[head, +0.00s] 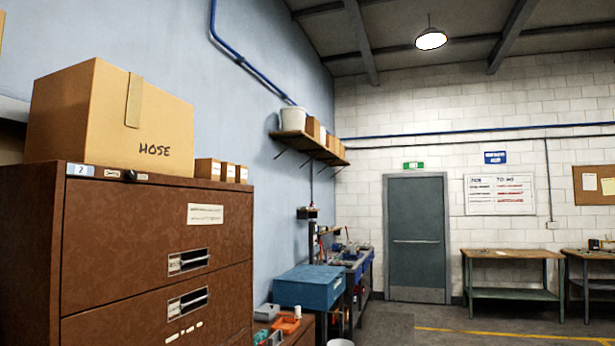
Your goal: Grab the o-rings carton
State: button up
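No carton in the head view has a readable o-rings label. Three small brown cartons (207,171) stand in a row on the right part of the brown cabinet's top, beside a large carton (110,115) marked HOSE. Any writing on the small ones is too small to read. My gripper is not in view.
The brown filing cabinet (150,240) fills the lower left. Beyond it are a blue box (307,288), orange and teal bins and a cluttered workbench (352,262). A wall shelf (310,147) holds a bucket and cartons. Open floor (430,338) lies before the grey door (416,237).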

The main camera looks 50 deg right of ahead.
aim_at(208, 168)
jog(key=z, duration=0.85)
jog(key=i+j+u, duration=0.1)
jog(key=i+u, duration=0.55)
jog(key=i, duration=0.2)
